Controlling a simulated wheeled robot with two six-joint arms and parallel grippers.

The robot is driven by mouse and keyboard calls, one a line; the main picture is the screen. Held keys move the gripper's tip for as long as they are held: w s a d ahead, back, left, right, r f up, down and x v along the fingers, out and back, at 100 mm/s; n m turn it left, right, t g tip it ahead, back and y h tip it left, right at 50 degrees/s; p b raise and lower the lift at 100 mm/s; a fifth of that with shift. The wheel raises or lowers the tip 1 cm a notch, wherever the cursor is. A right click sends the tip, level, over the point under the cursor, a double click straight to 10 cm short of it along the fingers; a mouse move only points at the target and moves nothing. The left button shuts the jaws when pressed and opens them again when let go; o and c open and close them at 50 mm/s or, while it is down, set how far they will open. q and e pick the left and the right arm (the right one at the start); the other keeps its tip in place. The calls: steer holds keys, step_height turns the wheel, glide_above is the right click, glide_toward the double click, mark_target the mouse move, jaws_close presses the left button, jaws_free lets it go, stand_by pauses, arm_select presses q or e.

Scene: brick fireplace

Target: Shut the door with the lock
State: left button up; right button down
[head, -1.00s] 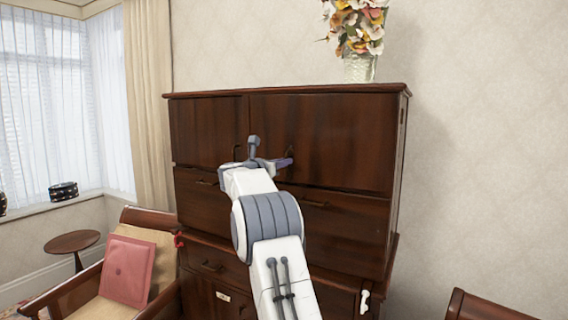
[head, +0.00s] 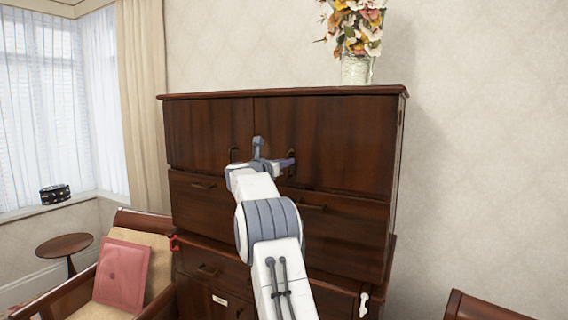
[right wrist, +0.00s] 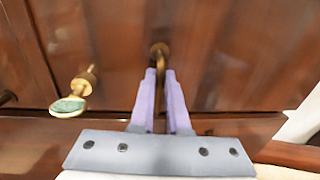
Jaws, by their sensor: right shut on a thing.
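The dark wooden cabinet has two upper doors, left (head: 205,125) and right (head: 340,140). The right door looks about flush with the left one; a small gap cannot be ruled out. My right gripper (head: 289,162) is in front of the right door near its inner edge. In the right wrist view, the lavender fingers (right wrist: 161,100) are shut on the brass door handle (right wrist: 160,52). A brass lock piece with a greenish oval end (right wrist: 72,104) sticks out of the door left of the handle. My left gripper is not in view.
Drawers (head: 325,217) lie below the doors. A flower vase (head: 356,68) stands on the cabinet top. An armchair with a pink cushion (head: 122,272) is at the lower left, near a small round table (head: 65,244). Another chair back (head: 480,306) is at the lower right.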

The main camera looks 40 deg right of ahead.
steer(key=c, duration=0.9)
jaws_free()
steer(key=shift+w+a, duration=0.1)
steer(key=shift+w, duration=0.1)
steer(key=b+v, duration=0.5)
steer(key=v, duration=0.5)
steer(key=shift+a+b, duration=0.3)
steer(key=shift+b, duration=0.1)
